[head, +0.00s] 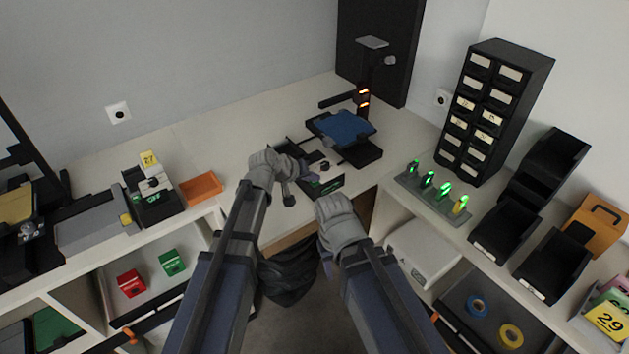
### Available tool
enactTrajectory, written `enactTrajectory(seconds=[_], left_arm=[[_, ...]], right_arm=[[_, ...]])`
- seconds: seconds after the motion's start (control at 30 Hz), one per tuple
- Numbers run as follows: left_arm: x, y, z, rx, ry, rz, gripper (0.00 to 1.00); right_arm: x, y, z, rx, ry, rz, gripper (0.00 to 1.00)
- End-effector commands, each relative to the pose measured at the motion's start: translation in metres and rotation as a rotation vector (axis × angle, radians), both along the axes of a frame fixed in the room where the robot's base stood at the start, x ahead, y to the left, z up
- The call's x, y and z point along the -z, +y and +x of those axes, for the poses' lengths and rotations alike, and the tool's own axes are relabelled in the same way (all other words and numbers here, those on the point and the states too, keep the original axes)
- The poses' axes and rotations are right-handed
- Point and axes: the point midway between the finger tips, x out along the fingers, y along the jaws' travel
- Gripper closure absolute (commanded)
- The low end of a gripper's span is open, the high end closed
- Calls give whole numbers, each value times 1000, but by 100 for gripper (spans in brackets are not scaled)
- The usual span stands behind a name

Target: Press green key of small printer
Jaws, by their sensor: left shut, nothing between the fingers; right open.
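A small black box-shaped device (325,186), which looks like the small printer, sits near the front edge of the back bench. My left gripper (291,184) is shut and empty, close to the left side of this device. I cannot tell whether it touches it. My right gripper (333,205) is open, lower and just in front of the device by the bench edge. Its fingers are mostly hidden by its own wrist.
Behind the device stands a black scale-like stand with a blue top (342,127). A label device (153,200) with a green display and an orange tray (201,188) are to the left. A green-lit charging rack (432,198) and a drawer cabinet (490,110) are to the right.

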Motion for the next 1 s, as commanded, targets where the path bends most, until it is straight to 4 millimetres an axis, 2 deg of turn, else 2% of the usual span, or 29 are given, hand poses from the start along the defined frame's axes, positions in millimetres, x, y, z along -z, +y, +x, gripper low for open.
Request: enactTrajectory(seconds=[0.3, 0.77, 1.0], left_arm=[[-17, 0, 0, 0, 0, 0, 100], [-20, 0, 0, 0, 0, 0, 100], [-41, 0, 0, 0, 0, 0, 100]], right_arm=[[-17, 0, 0, 0, 0, 0, 50], [-20, 0, 0, 0, 0, 0, 50], [-41, 0, 0, 0, 0, 0, 50]])
